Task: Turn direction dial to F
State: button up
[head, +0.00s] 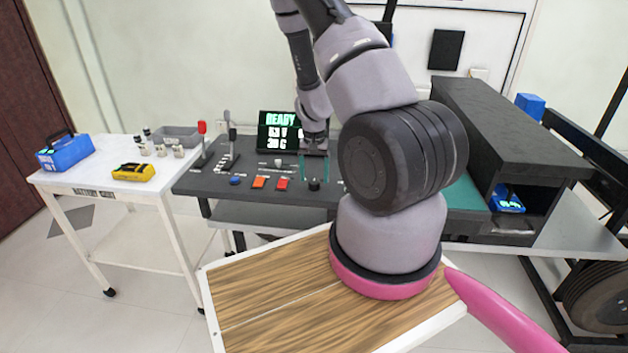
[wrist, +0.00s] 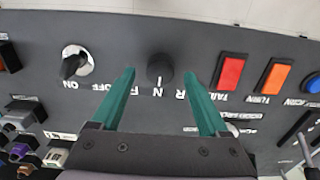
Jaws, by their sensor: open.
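The direction dial is a round black knob (wrist: 160,68) on the dark panel, with F, N and R marked along its lower side in the wrist view. A white line at its lower edge points at N. The dial also shows in the head view (head: 314,184). My gripper (wrist: 175,67) is open, its two teal fingers apart, one on each side of the dial in the picture. I see no contact with the dial, and the height of the fingertips over the panel is hard to judge. In the head view my gripper (head: 314,170) is just above the dial.
An ON/OFF rotary switch (wrist: 76,63) lies left of the dial in the wrist view. A red button (wrist: 230,73) and an orange button (wrist: 270,78) lie to the right. The READY screen (head: 280,130) stands behind the panel. Two levers rise at the panel's left in the head view.

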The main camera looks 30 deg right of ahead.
jog(key=shift+f, duration=1)
jog(key=shift+c, duration=0.3)
grip_shut()
jog(key=shift+m, duration=0.4)
jog(key=m, duration=0.3)
jog(key=shift+m, duration=2.5)
